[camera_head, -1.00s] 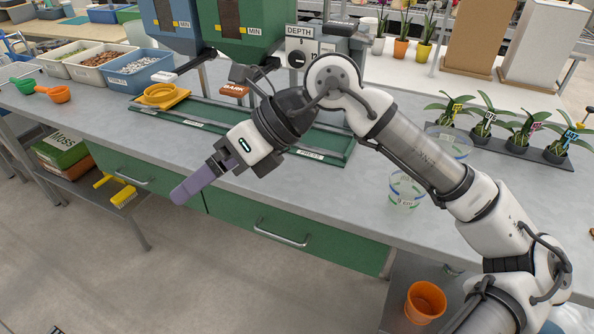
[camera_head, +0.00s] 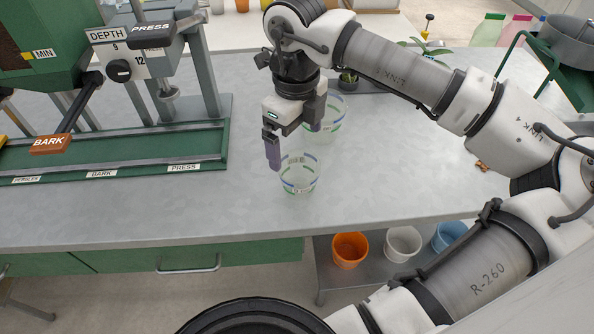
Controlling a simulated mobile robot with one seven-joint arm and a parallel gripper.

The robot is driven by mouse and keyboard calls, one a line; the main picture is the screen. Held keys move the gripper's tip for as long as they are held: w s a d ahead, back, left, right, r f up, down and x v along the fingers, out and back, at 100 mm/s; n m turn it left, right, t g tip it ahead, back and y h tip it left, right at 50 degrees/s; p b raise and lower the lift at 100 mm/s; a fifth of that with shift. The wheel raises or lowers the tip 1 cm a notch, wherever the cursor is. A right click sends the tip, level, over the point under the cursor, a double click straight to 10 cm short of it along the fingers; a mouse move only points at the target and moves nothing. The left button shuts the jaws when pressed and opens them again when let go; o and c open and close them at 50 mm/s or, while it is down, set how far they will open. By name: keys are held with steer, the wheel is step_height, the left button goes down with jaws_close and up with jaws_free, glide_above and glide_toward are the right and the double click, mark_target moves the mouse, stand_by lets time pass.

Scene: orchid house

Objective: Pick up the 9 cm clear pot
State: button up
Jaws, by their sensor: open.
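The 9 cm clear pot (camera_head: 299,180) stands upright on the grey bench near its front edge. It is see-through, with green and blue marks around its wall. My gripper (camera_head: 295,148) points down just above and behind it, with its purple-grey fingers apart and nothing between them. The left finger hangs close to the left side of the pot's rim; I cannot tell whether they touch. A second, larger-looking clear pot (camera_head: 332,112) stands behind, partly hidden by my gripper.
A green potting station with a press (camera_head: 180,150) and a depth dial (camera_head: 118,68) stands at left. Orange (camera_head: 350,250), white (camera_head: 403,243) and blue (camera_head: 450,237) pots sit on a shelf below. Orchids (camera_head: 425,50) stand behind my arm.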

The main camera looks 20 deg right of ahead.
mark_target(299, 171)
steer(key=shift+d+f+p, duration=0.15)
steer(key=shift+f+p, duration=0.6)
steer(key=shift+f, duration=1.75)
steer(key=shift+d+f+p, duration=0.15)
steer(key=shift+f+p, duration=0.55)
steer(key=shift+f, duration=1.75)
steer(key=c, duration=1)
